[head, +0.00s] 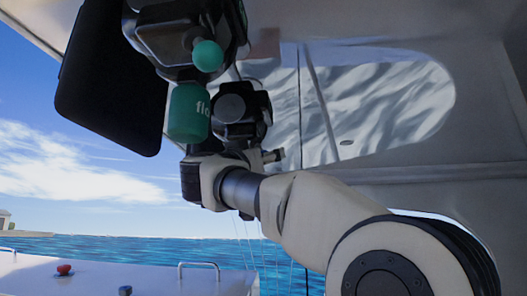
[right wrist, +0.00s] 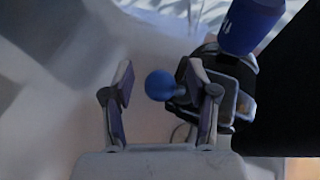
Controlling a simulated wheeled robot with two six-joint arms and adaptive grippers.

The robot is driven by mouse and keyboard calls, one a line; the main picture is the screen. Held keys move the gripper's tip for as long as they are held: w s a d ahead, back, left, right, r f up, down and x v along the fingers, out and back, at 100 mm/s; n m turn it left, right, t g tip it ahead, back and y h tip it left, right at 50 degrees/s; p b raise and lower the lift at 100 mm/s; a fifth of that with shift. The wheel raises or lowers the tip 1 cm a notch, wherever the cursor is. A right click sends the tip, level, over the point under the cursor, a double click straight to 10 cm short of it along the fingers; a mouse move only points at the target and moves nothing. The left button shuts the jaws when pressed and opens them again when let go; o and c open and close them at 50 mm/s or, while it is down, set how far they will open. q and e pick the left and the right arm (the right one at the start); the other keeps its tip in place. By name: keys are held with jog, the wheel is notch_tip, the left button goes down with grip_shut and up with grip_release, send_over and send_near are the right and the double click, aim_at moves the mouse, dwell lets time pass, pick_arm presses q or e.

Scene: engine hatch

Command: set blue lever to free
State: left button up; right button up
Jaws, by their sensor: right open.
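In the right wrist view, the blue lever shows as a round blue knob (right wrist: 160,85) on a short stem. My right gripper (right wrist: 158,78) is open around it. The knob lies between the two fingers, closer to the right finger, and a clear gap shows on its left. Part of the stem is hidden behind the right finger. In the head view my right arm reaches up from the lower right, and its wrist covers the area of the blue knob. I cannot make out the lever's setting. My left gripper is not in view.
A dark panel (head: 112,85) hangs at the left. A blue cylinder (right wrist: 250,25) sits beyond the right finger. A red knob (head: 64,269) stands on the white deck.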

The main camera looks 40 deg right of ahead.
jog(key=shift+w+a, duration=0.1)
jog(key=shift+a, duration=0.1)
jog(key=c, duration=0.3)
grip_shut()
